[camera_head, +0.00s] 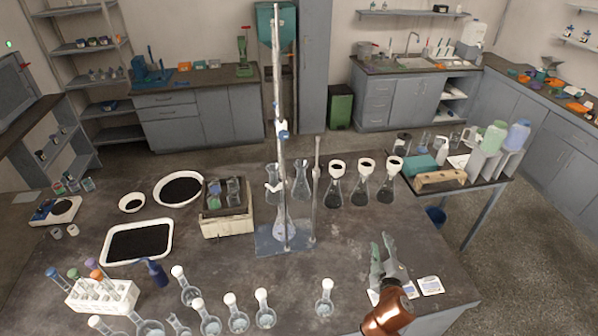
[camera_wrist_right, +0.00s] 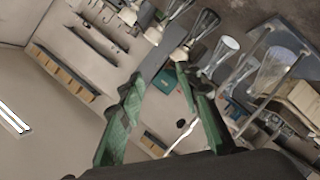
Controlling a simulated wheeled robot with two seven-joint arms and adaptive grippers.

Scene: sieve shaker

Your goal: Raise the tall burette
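The tall burette (camera_head: 278,75) stands upright as a long, thin, clear tube in the middle of the head view. A blue clamp piece (camera_head: 282,134) shows partway along it. Its lower part is above a conical flask (camera_head: 286,222) on a blue-grey stand base (camera_head: 268,243), and a shorter rod (camera_head: 316,180) rises to its right. My right gripper (camera_head: 383,248) is to the right and nearer, over the table, clear of the burette. In the right wrist view its green fingers (camera_wrist_right: 158,88) are apart with nothing held between them. My left gripper is not in view.
Several flasks with dark contents (camera_head: 360,190) stand right of the burette. Several round flasks (camera_head: 236,318) line the near edge. Bare tabletop lies between burette and right gripper.

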